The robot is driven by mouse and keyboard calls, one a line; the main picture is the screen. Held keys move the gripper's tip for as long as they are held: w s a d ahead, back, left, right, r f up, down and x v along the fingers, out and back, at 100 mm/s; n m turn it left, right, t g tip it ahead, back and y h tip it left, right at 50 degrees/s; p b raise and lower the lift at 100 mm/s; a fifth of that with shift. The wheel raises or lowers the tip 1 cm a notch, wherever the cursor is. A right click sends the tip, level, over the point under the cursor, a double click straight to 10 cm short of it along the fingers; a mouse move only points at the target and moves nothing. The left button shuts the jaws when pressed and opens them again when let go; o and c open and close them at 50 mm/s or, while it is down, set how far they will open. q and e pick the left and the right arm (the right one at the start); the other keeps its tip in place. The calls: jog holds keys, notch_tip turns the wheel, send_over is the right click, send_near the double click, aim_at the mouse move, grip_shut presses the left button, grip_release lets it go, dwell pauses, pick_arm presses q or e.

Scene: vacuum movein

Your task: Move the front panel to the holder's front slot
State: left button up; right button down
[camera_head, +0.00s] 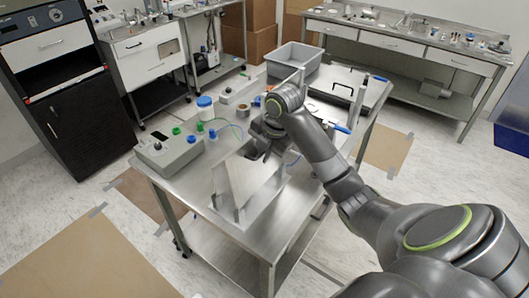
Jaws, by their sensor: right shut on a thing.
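My right arm reaches in from the right over the steel table. Its gripper (266,156) points down and is shut on the upper edge of a pale, flat panel (247,180), which I take for the front panel. The panel stands tilted near the table's front edge. The metal holder (262,207) is below and around it, with thin uprights at its left side. The panel's lower edge is hard to tell from the holder, so I cannot tell whether it sits in a slot. The fingertips are small and partly hidden by the wrist. My left gripper is not in view.
A grey control box (168,155) stands at the table's left. A white jar with a blue lid (205,107) and small green and blue-capped items are behind it. A grey bin (294,59) is at the far end. Tools lie at the right rear.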

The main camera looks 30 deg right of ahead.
jog(key=shift+f+b, duration=0.45)
jog(key=shift+f, duration=1.1)
jog(key=shift+f+b, duration=0.65)
jog(key=shift+f, duration=0.3)
dwell(0.3)
jog(key=shift+s+a+f, duration=0.1)
jog(key=shift+s+f, duration=0.05)
jog(key=shift+f, duration=0.35)
dwell(0.8)
jog(key=c, duration=1.4)
grip_release()
jog(key=shift+s, duration=0.1)
jog(key=shift+c, duration=0.2)
